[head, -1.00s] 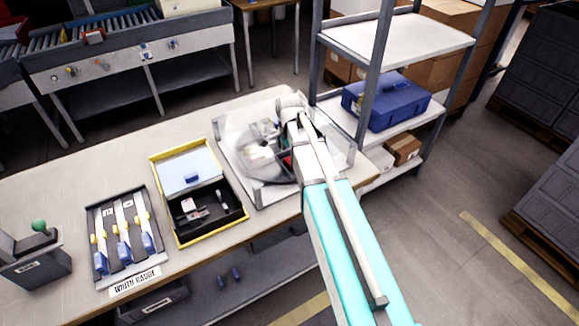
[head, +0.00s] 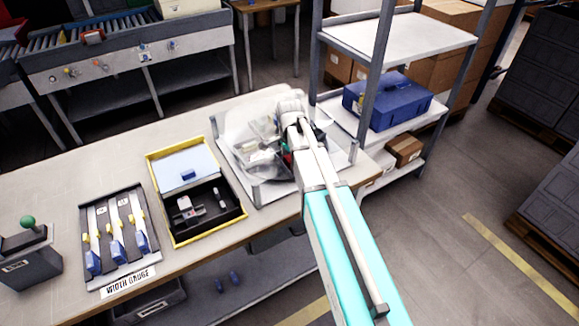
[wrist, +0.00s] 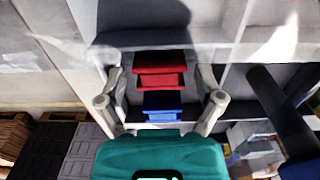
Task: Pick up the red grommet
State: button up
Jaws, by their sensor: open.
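In the wrist view, a red piece (wrist: 160,81) shows between my fingers as two red bands. A blue piece (wrist: 162,104) lies just below it in the picture. I cannot make out a ring shape, so I cannot tell which red part is the grommet. My gripper (wrist: 160,76) is open, one finger on each side of the red and blue pieces, with no visible contact. In the head view, a small red spot (head: 287,157) shows beside my gripper over the tray (head: 262,194). My wrist hides much of the tray, and the fingertips are hidden there.
A clear curved cover (head: 238,125) stands around the tray. To its left are a yellow-edged box (head: 176,242) and a width gauge (head: 118,240). A shelf rack upright (head: 372,95) stands close to my arm, with a blue case (head: 388,103) on the rack.

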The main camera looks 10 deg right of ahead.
jog(key=shift+f+b, duration=0.3)
jog(key=shift+f, duration=0.2)
jog(key=c, duration=0.8)
jog(key=shift+r, duration=0.25)
notch_tip(320, 180, up, 2)
jog(key=p, duration=0.2)
jog(key=shift+p, duration=0.35)
jog(key=s+r+p, duration=1)
jog(key=s, duration=0.4)
jog(key=shift+r, duration=0.3)
jog(key=shift+d, duration=0.1)
